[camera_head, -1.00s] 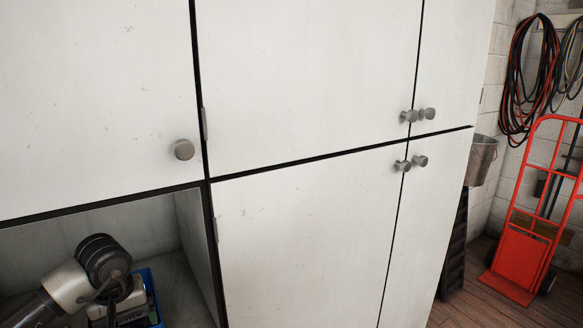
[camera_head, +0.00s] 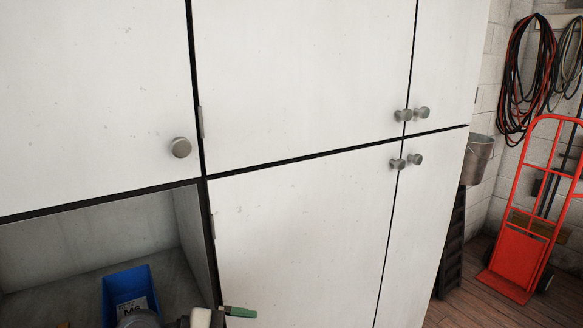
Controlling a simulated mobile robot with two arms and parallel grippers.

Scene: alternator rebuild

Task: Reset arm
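Part of my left arm (camera_head: 140,319) shows at the bottom edge, in front of the open cabinet compartment (camera_head: 100,238). A pale piece (camera_head: 200,318) and a short green piece (camera_head: 240,312) stick out to its right, in front of the cabinet. I cannot tell whether the green piece belongs to my gripper or is held by it. My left gripper's fingers cannot be made out. My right gripper is not in view. A blue bin (camera_head: 127,283) with a white label reading M6 stands in the compartment, its lower part hidden by the arm.
White cabinet doors (camera_head: 300,80) with round grey knobs (camera_head: 181,148) are shut around the compartment. A bit of something orange (camera_head: 64,325) shows at the bottom left. A metal bucket (camera_head: 478,160), red hand truck (camera_head: 525,225) and hanging cables (camera_head: 525,85) are at the right.

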